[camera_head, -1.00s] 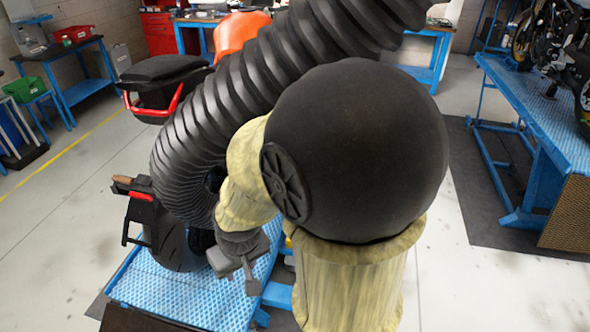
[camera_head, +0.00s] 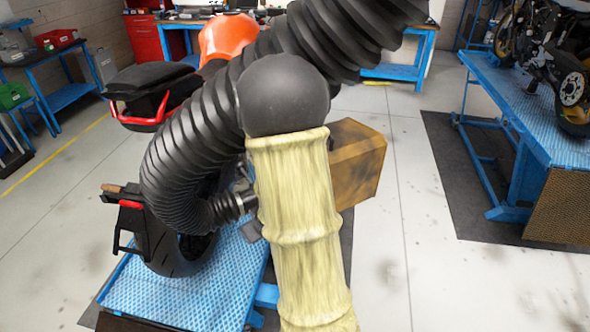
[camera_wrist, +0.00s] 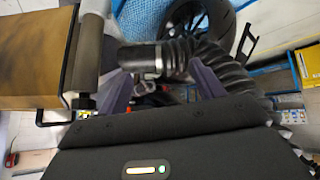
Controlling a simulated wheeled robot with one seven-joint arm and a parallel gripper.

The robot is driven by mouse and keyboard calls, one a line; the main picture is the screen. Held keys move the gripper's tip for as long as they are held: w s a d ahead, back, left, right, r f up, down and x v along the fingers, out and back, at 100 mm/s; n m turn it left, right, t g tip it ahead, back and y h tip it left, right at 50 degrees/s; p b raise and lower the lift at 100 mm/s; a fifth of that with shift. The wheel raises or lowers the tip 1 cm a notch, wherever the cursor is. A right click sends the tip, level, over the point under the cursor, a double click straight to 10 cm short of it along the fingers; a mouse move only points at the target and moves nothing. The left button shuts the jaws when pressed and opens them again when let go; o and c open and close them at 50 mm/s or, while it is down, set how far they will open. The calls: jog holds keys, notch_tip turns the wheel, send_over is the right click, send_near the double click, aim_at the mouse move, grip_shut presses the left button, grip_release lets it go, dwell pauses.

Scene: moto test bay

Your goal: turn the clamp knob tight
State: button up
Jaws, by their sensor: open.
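The clamp is at the end of a black corrugated hose. In the wrist view the hose (camera_wrist: 220,68) ends in a dark cuff (camera_wrist: 137,57) with a bright metal band (camera_wrist: 158,58). I cannot make out the clamp knob clearly; small dark parts sit just below the band. My gripper (camera_wrist: 160,74) is open, with one finger on each side of this area and nothing seen held. I cannot tell whether a finger touches it. In the head view the hose (camera_head: 190,125) loops down to its cuff (camera_head: 228,206), and my sleeved arm hides most of the gripper.
A brown box (camera_head: 355,163) stands right behind my arm; it also shows in the wrist view (camera_wrist: 38,55). A motorcycle with a black seat (camera_head: 150,82) stands on a blue lift (camera_head: 170,300). Another blue lift (camera_head: 535,125) stands right. Floor between is clear.

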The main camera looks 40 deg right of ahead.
jog(key=d+f+t+p, duration=0.1)
jog(key=d+t+p, duration=0.1)
jog(key=d+t, duration=0.5)
jog(key=s+d+r+m+t+h+p, duration=0.1)
jog(key=s+d+r+m+t+h, duration=0.1)
jog(key=s+d, duration=0.5)
jog(key=shift+d+m+t+h+p, duration=0.3)
jog(key=shift+d+m+h+p, duration=0.15)
jog(key=shift+m+h, duration=0.2)
jog(key=shift+b, duration=0.3)
jog(key=b+x, duration=0.1)
jog(key=b, duration=0.2)
jog(key=b+x, duration=0.1)
jog(key=b, duration=0.3)
jog(key=shift+w+d+f, duration=0.15)
jog(key=shift+w+f, duration=0.05)
jog(key=shift+w, duration=0.05)
jog(key=shift+w+b, duration=0.15)
jog(key=shift+b, duration=0.85)
